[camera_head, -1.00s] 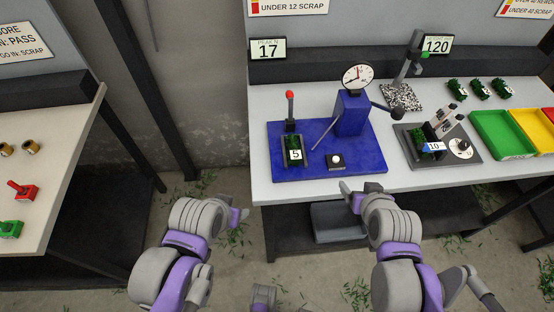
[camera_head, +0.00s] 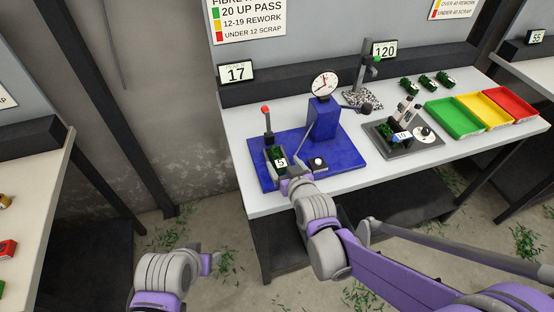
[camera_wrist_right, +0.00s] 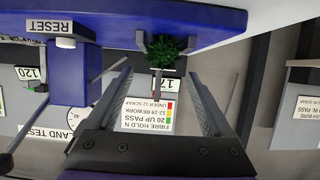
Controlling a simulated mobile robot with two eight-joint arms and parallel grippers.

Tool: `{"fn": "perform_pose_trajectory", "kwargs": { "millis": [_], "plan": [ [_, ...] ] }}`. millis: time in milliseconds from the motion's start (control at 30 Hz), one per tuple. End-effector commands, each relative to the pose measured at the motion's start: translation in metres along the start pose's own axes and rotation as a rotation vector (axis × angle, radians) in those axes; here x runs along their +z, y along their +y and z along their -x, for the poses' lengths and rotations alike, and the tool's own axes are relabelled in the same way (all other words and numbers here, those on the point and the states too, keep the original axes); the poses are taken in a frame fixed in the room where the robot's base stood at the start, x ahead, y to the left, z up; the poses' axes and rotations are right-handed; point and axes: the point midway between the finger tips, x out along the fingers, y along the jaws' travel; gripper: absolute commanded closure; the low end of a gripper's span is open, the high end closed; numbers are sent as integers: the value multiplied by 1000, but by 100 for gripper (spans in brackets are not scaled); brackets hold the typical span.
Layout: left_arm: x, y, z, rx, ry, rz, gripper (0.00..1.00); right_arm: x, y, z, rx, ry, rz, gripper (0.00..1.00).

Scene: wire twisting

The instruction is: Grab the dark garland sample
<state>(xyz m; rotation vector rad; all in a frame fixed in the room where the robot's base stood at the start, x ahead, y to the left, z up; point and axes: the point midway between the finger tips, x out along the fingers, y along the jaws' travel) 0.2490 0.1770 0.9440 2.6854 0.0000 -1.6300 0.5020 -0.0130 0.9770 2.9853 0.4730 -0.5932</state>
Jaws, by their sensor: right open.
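A dark green garland sample (camera_head: 275,153) with a tag reading 5 sits in the clamp fixture on the blue base plate (camera_head: 340,157). It also shows in the upside-down right wrist view (camera_wrist_right: 172,50), between and beyond the fingertips. My right gripper (camera_head: 290,178) is at the front of the blue plate, just short of the sample; its open, empty fingers (camera_wrist_right: 160,78) show in the wrist view. My left gripper (camera_head: 217,258) is low, in front of the bench at the left, apart from everything; its jaw state is unclear.
On the blue plate stand a red-topped lever (camera_head: 266,117), a dial gauge (camera_head: 324,84) on a blue post and a button (camera_head: 318,164). To the right are a grey device with a 10 tag (camera_head: 402,136), several green garlands (camera_head: 425,82) and green, yellow and red trays (camera_head: 455,118).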

Motion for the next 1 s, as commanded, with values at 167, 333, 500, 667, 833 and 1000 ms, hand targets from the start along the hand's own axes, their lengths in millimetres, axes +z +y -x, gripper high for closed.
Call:
{"fn": "perform_pose_trajectory", "kwargs": {
  "millis": [167, 333, 500, 667, 833, 1000],
  "plan": [
    [0, 0, 0, 0, 0, 0, 40, 0, 0, -10, 0, 0, 0, 15],
    [-2, 0, 2, 0, 2, 0, 40, 0, -2, -31, -1, 0, 0, 15],
    [-4, 0, 4, 0, 4, 0, 40, 0, -2, -52, 0, 0, 0, 15],
    [-4, 0, 4, 0, 4, 0, 40, 0, -2, -59, 1, 0, 0, 15],
    [-4, 0, 4, 0, 4, 0, 40, 1, -2, -59, 1, 0, 0, 15],
    [-4, 0, 4, 0, 4, 0, 40, 1, -2, -58, 1, 0, -1, 42]
  ]
}}
